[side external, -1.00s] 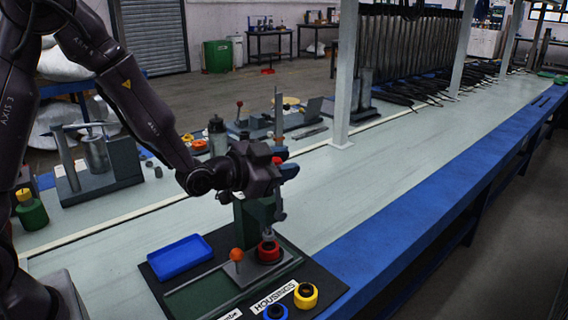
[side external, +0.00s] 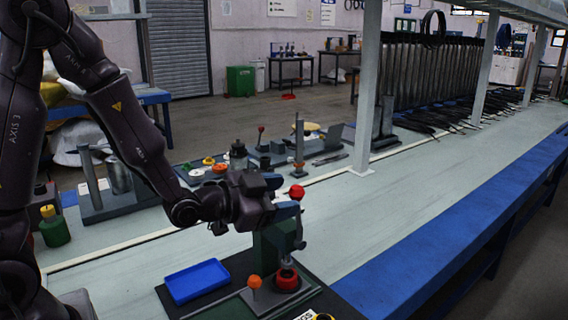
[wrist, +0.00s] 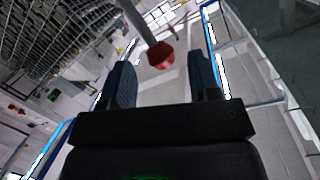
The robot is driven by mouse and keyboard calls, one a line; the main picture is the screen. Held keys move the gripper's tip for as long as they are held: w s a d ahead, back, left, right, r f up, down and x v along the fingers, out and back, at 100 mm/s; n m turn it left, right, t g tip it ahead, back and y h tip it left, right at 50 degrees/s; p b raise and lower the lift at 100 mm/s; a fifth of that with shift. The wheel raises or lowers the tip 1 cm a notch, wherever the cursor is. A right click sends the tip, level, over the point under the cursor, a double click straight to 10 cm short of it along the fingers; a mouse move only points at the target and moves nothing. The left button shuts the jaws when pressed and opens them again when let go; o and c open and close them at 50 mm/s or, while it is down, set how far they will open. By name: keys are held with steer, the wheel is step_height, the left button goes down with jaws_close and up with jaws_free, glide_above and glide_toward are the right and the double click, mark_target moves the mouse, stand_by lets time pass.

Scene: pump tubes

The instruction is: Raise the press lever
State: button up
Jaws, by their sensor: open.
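The press (side external: 275,248) has a dark green body and stands on the dark mat at the front of the bench. Its grey lever (side external: 299,226) looks roughly upright, with a red ball knob (side external: 297,192) at the top. My gripper (side external: 287,210) is at the left of the knob, its fingers open and empty. In the wrist view the red knob (wrist: 160,54) and its rod lie beyond my open fingertips, in line with the gap between them. A red ring-shaped housing (side external: 287,279) sits under the press.
A blue tray (side external: 197,281) lies left of the press. An orange ball on a thin post (side external: 254,282) stands in front of it. The bench at right is clear.

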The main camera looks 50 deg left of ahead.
step_height(320, 180, up, 7)
steer(key=shift+w, duration=0.2)
steer(key=shift+f, duration=0.1)
stand_by(0.4)
steer(key=s+a+f+n+g+y, duration=0.2)
steer(key=s+f+n+g, duration=0.1)
steer(key=s+f+g, duration=0.35)
steer(key=s+r+n+g, duration=0.1)
steer(key=s+r+g, duration=0.1)
steer(key=s, duration=0.5)
steer(key=s+d+r+n+g, duration=0.1)
steer(key=s+r+g, duration=0.1)
steer(key=s+r, duration=0.3)
steer(key=shift+s+r+n+h, duration=0.3)
steer(key=shift+s, duration=1.3)
